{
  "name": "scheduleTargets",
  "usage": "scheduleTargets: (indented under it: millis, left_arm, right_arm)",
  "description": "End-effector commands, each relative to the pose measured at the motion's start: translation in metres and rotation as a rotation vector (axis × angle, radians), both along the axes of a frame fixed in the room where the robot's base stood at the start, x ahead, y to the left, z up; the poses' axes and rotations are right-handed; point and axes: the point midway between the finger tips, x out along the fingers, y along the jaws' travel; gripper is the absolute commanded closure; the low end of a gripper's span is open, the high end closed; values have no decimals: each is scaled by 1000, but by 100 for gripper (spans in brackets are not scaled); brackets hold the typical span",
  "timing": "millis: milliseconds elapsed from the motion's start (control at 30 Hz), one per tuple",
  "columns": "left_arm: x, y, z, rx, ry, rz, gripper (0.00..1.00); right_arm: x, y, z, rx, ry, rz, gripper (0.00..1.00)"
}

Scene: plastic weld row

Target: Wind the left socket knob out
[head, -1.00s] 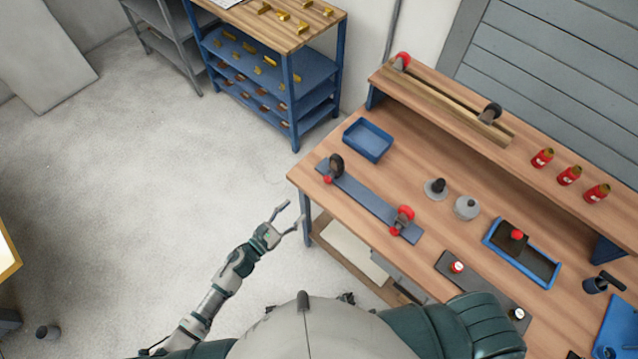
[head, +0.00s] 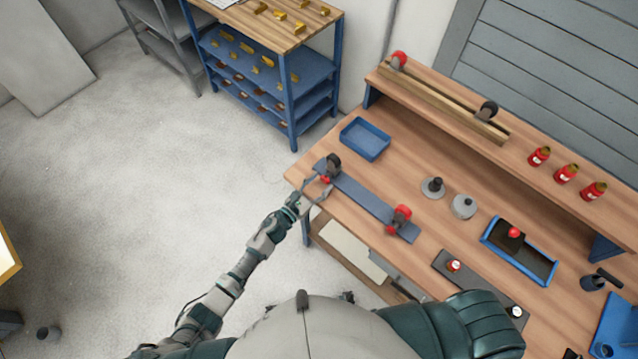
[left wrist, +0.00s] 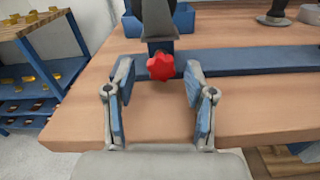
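The left socket knob (left wrist: 161,65) is a red, lobed knob on the near side of a dark socket (head: 333,162) at the left end of a blue rail (head: 367,196). In the head view the knob (head: 325,179) is partly hidden by my gripper. My left gripper (head: 318,189) is open at the table's left edge. In the left wrist view its two blue-padded fingers (left wrist: 155,92) stand on either side of the knob, with gaps on both sides, and touch nothing that I can see. My right gripper does not show.
A second socket with a red knob (head: 399,219) stands at the rail's right end. A blue tray (head: 365,139) lies behind the rail. Two grey round pieces (head: 463,206) stand to the right.

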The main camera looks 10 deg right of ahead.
Motion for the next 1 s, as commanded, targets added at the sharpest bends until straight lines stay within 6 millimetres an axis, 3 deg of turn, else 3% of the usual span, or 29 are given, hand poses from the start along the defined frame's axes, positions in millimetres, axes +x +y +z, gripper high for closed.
scheduleTargets:
  millis: [33, 200, 233, 567, 1000]
  left_arm:
    - [0, 0, 0, 0, 0, 0, 55]
    - [0, 0, 0, -1, 0, 0, 98]
    - [0, 0, 0, -1, 0, -1, 100]
    - [-1, 1, 0, -23, 26, -1, 100]
    - [-1, 2, 0, -199, 253, 0, 100]
  right_arm:
    - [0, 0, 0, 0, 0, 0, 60]
    - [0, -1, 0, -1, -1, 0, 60]
    - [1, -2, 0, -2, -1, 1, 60]
    - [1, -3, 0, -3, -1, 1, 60]
    - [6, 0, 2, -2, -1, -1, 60]
